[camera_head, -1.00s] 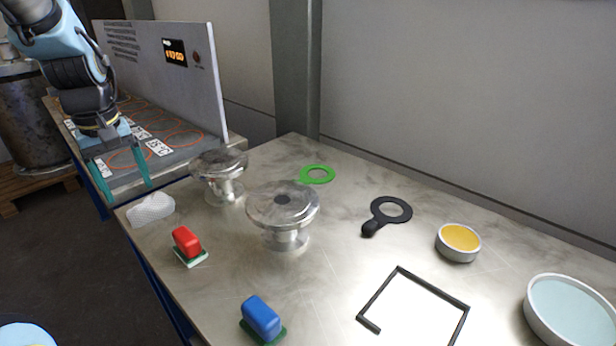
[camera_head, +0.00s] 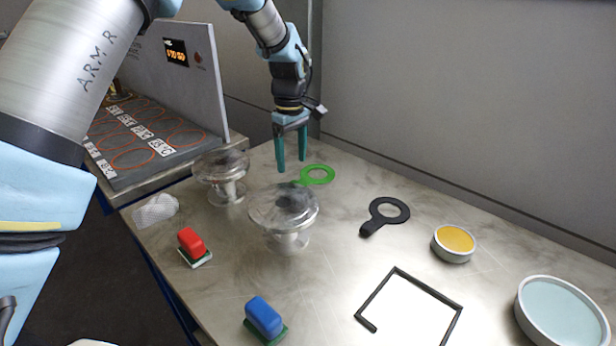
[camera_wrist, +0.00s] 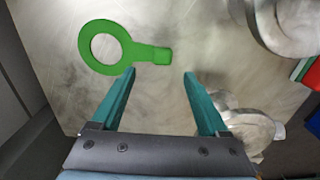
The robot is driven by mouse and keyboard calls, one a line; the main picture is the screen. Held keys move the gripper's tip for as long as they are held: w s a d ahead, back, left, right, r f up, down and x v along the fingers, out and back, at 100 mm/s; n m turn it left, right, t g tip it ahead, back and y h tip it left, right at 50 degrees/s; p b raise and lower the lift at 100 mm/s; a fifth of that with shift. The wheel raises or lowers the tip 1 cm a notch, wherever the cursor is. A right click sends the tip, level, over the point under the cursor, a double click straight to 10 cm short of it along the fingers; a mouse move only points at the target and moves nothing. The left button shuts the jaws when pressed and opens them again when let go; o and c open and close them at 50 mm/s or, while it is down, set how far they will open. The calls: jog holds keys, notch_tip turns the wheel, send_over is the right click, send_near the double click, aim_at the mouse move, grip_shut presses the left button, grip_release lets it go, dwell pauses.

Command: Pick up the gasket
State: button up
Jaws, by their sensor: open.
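A flat green ring with a short tab, the gasket (camera_head: 331,175), lies on the metal table behind the flanged vessels. It also shows in the wrist view (camera_wrist: 141,53), with its ring to the upper left and its tab pointing right. My gripper (camera_head: 292,165) is open and empty, pointing down above the table close to the gasket's tab. In the wrist view, the tab lies just beyond the gap between the fingertips (camera_wrist: 159,73), and the ring lies left of that gap. The fingers appear apart from the gasket.
Two flanged vessels, one in front (camera_head: 286,206) and one to the left (camera_head: 221,167), stand close to my gripper. A black ring with a handle (camera_head: 369,229) lies to the right. Red (camera_head: 191,242) and blue (camera_head: 264,316) blocks are nearer. A wall runs behind the table.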

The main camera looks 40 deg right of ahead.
aim_at(310, 176)
jog(key=shift+s+a+f+p, duration=0.15)
jog(key=shift+f+p, duration=0.55)
jog(key=shift+f, duration=0.85)
jog(key=shift+s+f+p, duration=0.15)
jog(key=shift+f+p, duration=0.55)
jog(key=shift+f, duration=0.85)
jog(key=shift+c, duration=0.2)
grip_shut()
